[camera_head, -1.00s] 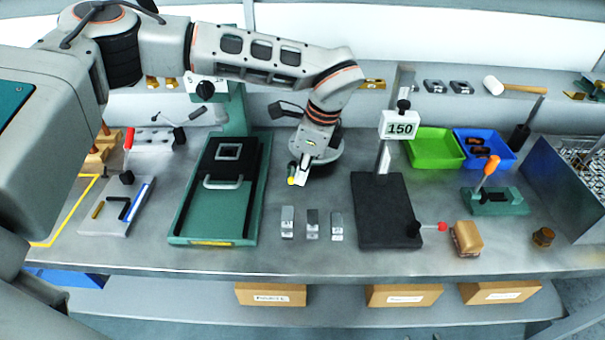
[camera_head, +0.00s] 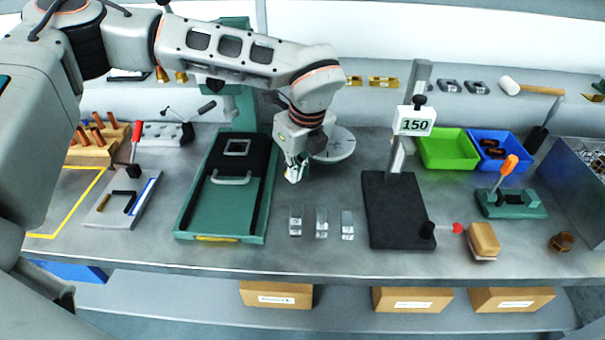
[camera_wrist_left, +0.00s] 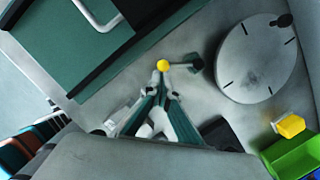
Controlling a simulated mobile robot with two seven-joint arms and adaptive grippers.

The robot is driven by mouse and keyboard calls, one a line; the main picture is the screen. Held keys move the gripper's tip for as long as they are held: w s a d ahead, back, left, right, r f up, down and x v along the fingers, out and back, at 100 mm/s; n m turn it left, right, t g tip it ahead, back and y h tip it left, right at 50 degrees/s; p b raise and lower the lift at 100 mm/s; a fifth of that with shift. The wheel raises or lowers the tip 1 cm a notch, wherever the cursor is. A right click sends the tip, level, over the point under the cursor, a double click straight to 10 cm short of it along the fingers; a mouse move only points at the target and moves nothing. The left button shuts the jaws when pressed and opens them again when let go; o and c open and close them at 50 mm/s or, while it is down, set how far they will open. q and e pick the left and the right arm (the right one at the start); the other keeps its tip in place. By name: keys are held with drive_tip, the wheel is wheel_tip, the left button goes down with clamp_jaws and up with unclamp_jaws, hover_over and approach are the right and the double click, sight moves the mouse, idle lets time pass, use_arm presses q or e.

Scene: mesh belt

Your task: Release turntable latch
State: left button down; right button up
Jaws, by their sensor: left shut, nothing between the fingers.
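The turntable (camera_head: 337,145) is a round grey disc behind my left gripper in the head view. It also shows at the upper right of the left wrist view (camera_wrist_left: 256,62). The latch is a short lever with a yellow ball knob (camera_wrist_left: 163,66), its dark pivot lying beside the disc. My left gripper (camera_head: 294,177) is shut and empty, pointing down at the table left of the disc. In the left wrist view its closed fingertips (camera_wrist_left: 162,82) are right at the knob; I cannot tell whether they touch. The head view hides the knob behind the gripper. My right gripper is out of view.
A green fixture tray (camera_head: 188,225) with a handled black plate stands left of the gripper. Small metal blocks (camera_head: 321,222) lie in front. A black-based stand marked 150 (camera_head: 396,225) is to the right. Green (camera_head: 446,162) and blue bins stand farther right.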

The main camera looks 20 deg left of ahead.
use_arm(q)
drive_tip(key=a+m, duration=0.2)
drive_tip(key=m, duration=0.1)
drive_tip(key=shift+t+b, duration=0.3)
drive_tip(key=shift+b, duration=0.05)
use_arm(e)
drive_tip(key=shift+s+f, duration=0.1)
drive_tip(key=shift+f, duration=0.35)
use_arm(q)
drive_tip(key=shift+w+d, duration=0.1)
drive_tip(key=shift+d, duration=0.05)
drive_tip(key=shift+w+d, duration=0.5)
drive_tip(key=shift+d, duration=0.05)
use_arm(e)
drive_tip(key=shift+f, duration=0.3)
use_arm(q)
drive_tip(key=shift+d, duration=0.1)
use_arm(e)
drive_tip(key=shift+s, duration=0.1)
